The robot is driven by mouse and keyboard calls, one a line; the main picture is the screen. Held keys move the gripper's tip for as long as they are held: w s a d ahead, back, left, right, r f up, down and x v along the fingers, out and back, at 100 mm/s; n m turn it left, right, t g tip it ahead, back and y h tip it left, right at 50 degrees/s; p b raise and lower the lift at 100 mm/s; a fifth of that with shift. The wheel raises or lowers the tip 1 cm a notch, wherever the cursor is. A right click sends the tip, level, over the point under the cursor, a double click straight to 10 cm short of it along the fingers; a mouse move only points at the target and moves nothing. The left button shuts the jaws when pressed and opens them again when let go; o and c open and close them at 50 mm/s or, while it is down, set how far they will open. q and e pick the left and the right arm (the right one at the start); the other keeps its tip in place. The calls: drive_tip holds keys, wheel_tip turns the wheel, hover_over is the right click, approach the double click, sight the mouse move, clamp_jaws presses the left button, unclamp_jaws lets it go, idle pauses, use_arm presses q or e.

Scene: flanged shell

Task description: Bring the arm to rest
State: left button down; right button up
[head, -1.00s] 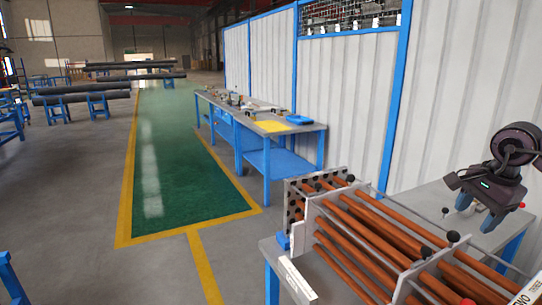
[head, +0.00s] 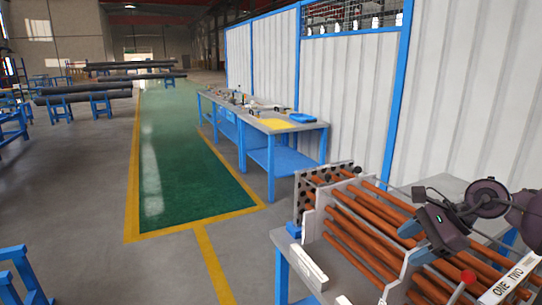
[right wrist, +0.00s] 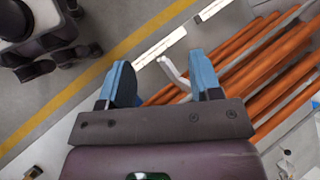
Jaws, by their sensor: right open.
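My right gripper (head: 415,242) comes in from the right in the head view, over the bundle of copper-coloured tubes (head: 362,243). Its two blue fingers point to the left and are apart. In the right wrist view my right gripper (right wrist: 160,80) also shows its fingers wide apart, with no part held between them. A pale bent rod (right wrist: 173,74) shows between the fingers, seemingly beyond them. The tubes (right wrist: 235,60) lie past the fingers to the right. My left gripper is not in view.
A perforated plate (head: 308,187) stands at the tubes' left end, on a blue-legged table. A white strip (head: 309,268) lies at its front edge. Another workbench (head: 290,126) stands behind; the green floor lane (head: 185,165) is clear.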

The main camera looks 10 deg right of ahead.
drive_tip(key=a+m+t+y, duration=0.6)
drive_tip(key=a+m+t, duration=0.45)
drive_tip(key=m, duration=0.45)
drive_tip(key=s+d+f+m+h, duration=0.35)
drive_tip(key=f+m+h, duration=0.35)
drive_tip(key=m, duration=0.6)
drive_tip(key=s+d+f+m+h, duration=0.2)
drive_tip(key=s+f+m+h, duration=0.2)
drive_tip(key=m+h, duration=0.75)
drive_tip(key=s+a+f+m+g+y, duration=0.25)
drive_tip(key=s+f+m+g, duration=0.25)
drive_tip(key=s+m, duration=0.3)
drive_tip(key=s+a+f+m+g+y, duration=0.25)
drive_tip(key=s+f+m+g, duration=0.3)
drive_tip(key=s, duration=0.45)
drive_tip(key=w+f+n+t, duration=0.1)
drive_tip(key=w+f+t, duration=0.6)
drive_tip(key=f, duration=0.3)
drive_tip(key=shift+w+f+t, duration=0.15)
drive_tip(key=shift+w+t, duration=0.05)
drive_tip(key=shift+t, duration=0.1)
